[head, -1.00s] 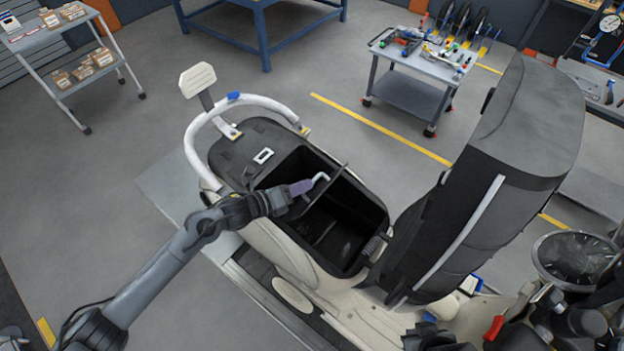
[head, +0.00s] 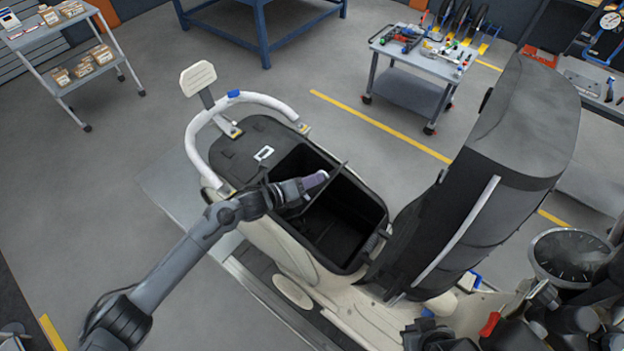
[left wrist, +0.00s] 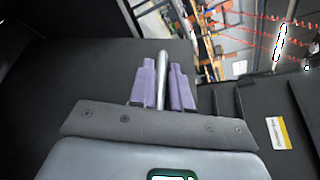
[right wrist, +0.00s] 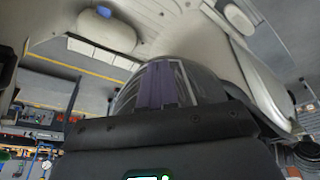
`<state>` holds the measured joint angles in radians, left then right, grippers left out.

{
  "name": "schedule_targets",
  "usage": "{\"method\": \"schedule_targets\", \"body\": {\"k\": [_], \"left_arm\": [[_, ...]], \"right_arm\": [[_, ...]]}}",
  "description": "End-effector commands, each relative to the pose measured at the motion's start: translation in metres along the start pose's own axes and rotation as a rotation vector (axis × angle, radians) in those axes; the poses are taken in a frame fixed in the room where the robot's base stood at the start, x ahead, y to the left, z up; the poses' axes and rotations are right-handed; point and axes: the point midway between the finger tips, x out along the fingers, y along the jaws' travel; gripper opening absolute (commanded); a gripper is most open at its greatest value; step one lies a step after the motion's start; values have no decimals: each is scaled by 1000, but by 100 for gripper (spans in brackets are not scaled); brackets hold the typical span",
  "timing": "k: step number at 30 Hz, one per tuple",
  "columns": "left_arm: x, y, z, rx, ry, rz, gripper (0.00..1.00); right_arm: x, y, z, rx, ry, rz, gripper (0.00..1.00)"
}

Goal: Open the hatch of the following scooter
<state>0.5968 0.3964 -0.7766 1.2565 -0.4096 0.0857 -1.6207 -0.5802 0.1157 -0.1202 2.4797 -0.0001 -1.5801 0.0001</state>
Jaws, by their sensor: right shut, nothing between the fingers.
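The cream scooter stands with its tall dark seat hatch (head: 500,170) raised upright, above an open black storage well (head: 345,225). A thin dark panel (head: 339,172) stands in the well. My left gripper (head: 316,181) is over the well, beside this panel. In the left wrist view its purple fingers (left wrist: 163,88) lie on both sides of a silver rod (left wrist: 162,75); whether they press on it is unclear.
A white curved rail (head: 205,125) with a backrest surrounds the scooter's rear. A tool cart (head: 415,85) stands behind, and a shelf cart (head: 75,75) with boxes at the far left.

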Motion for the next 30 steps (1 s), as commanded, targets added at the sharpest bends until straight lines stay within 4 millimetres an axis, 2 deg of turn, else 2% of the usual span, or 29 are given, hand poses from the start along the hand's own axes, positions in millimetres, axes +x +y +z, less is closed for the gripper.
{"method": "schedule_targets", "body": {"k": [8, 21, 25, 30], "left_arm": [[-1, 3, 3, -10, -2, -4, 0], [-23, 40, 56, -269, -5, -111, 0], [-27, 45, 66, -321, -3, -131, 0], [-30, 44, 72, -346, -1, -142, 0]], "right_arm": [[5, 0, 1, 1, 1, -1, 0], [75, -1, 24, -7, -2, 5, 0], [85, -1, 28, -8, -2, 6, 0], [87, -1, 28, -7, -2, 6, 0]]}}
